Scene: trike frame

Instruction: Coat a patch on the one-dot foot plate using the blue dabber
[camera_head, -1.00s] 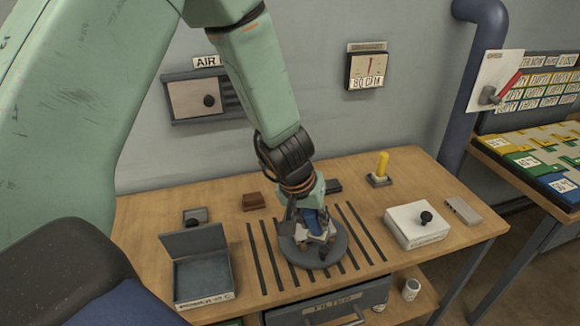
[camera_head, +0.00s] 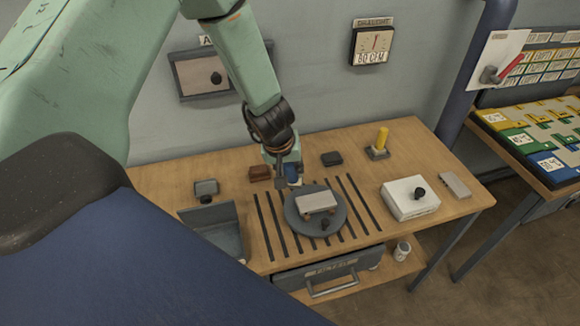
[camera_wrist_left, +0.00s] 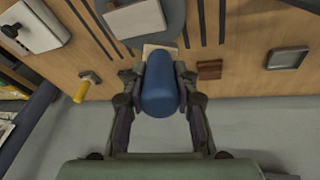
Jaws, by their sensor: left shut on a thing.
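My left gripper (camera_head: 287,178) is shut on the blue dabber (camera_head: 293,174), just behind the round grey turntable (camera_head: 298,224). In the left wrist view the dabber (camera_wrist_left: 160,85) stands between the two fingers, with a pale piece at its far end. A light grey plate (camera_head: 317,203) lies on the turntable and also shows in the left wrist view (camera_wrist_left: 134,18). I cannot make out any dots on it. The dabber looks apart from the plate. My right gripper is not in view.
A brown block (camera_head: 260,173) and a dark block (camera_head: 331,159) lie at the back of the bench. A yellow-handled tool (camera_head: 382,138) and a white box with a black knob (camera_head: 408,200) are at right. An open grey box (camera_head: 214,228) is at left.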

